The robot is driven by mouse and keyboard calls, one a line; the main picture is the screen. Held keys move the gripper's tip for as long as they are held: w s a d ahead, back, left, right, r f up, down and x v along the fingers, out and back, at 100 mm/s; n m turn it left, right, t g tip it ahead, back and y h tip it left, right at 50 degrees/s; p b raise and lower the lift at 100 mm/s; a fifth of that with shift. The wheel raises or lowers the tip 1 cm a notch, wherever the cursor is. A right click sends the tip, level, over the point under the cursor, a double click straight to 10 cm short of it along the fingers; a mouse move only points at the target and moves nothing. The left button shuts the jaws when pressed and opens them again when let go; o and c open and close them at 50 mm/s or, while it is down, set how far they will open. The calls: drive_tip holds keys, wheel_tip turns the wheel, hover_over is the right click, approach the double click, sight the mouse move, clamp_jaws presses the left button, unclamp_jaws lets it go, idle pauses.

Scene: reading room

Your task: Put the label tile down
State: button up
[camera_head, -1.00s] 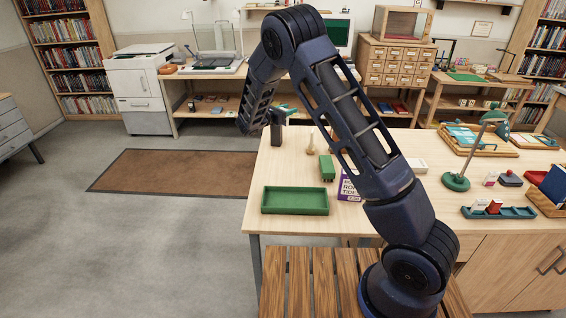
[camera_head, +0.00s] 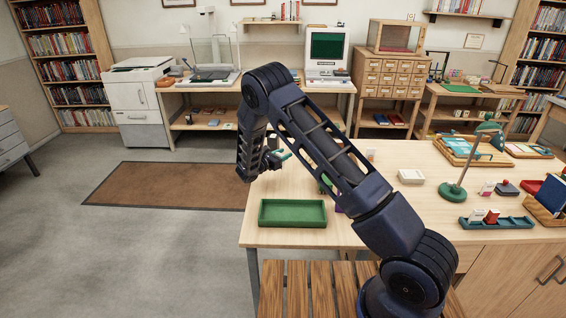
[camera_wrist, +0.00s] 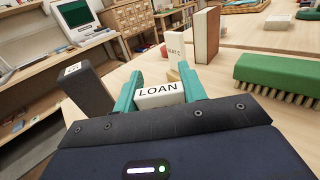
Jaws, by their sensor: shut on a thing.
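The label tile (camera_wrist: 160,95) is a white block with the word LOAN on its face. It sits between the two teal fingertips in the wrist view. My gripper (camera_wrist: 162,90) is shut on it, and the tile appears held above the light wood table (camera_wrist: 222,81). In the head view, my gripper (camera_head: 280,158) shows small at the table's far left edge, partly hidden by my arm. The tile cannot be made out there. I cannot tell the gap beneath the tile.
A black upright block (camera_wrist: 88,90) stands left of the fingers. A green brush (camera_wrist: 280,75) lies to the right. A brown book (camera_wrist: 207,35) stands beyond. A green tray (camera_head: 292,213) is at the table's near left. A green lamp (camera_head: 455,190) stands to the right.

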drive_tip(key=shift+f, duration=1.85)
drive_tip(key=o, duration=1)
drive_tip(key=shift+f, duration=0.1)
